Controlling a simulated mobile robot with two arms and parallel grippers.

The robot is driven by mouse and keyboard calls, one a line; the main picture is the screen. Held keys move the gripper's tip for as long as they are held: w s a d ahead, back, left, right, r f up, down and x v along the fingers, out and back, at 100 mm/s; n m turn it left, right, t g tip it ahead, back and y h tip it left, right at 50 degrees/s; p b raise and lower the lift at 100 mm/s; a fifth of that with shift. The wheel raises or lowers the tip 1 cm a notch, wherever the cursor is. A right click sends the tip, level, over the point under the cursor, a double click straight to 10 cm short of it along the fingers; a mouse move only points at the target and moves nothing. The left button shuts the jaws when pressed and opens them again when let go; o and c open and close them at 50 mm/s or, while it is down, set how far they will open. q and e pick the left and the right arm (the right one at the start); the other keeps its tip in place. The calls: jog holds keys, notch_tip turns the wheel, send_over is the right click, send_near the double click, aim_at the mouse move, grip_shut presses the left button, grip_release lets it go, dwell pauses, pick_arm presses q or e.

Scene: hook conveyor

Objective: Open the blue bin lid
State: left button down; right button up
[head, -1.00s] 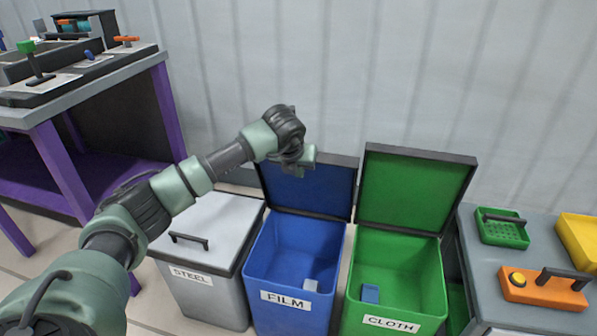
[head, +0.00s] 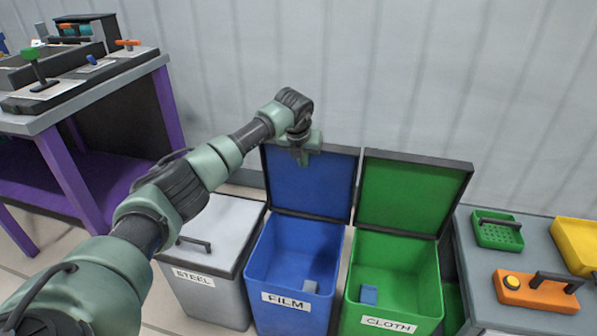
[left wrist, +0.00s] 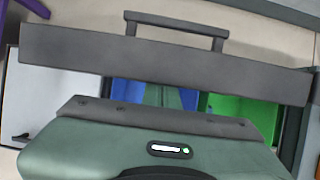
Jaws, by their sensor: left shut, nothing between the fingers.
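The blue bin (head: 292,262), labelled FILM, stands between the grey and green bins. Its blue lid (head: 305,190) is open and stands up at the back of the bin, showing its blue inner face. In the left wrist view the lid's dark edge (left wrist: 230,67) runs across the picture, with its handle (left wrist: 175,22) beyond it. My left gripper (head: 303,158) hangs in front of the lid's upper part, shut and empty. Its fingertips are hard to make out, and I cannot tell whether they touch the lid. My right gripper is out of view.
The green CLOTH bin (head: 395,268) at the right has its lid (head: 412,195) open. The grey STEEL bin (head: 210,285) has its lid shut. A purple workbench (head: 60,165) stands left, a grey table (head: 485,262) right. A corrugated wall (head: 400,70) is close behind.

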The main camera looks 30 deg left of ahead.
pick_arm(q)
jog(key=shift+w+a+r, duration=0.1)
jog(key=shift+w+a, duration=0.05)
jog(key=shift+w, duration=0.5)
jog(key=shift+w+a+r, duration=0.1)
jog(key=shift+w+a, duration=0.1)
jog(key=shift+w, duration=0.5)
jog(key=shift+w+a+r, duration=0.1)
jog(key=shift+w+a, duration=0.05)
jog(key=shift+w, duration=0.5)
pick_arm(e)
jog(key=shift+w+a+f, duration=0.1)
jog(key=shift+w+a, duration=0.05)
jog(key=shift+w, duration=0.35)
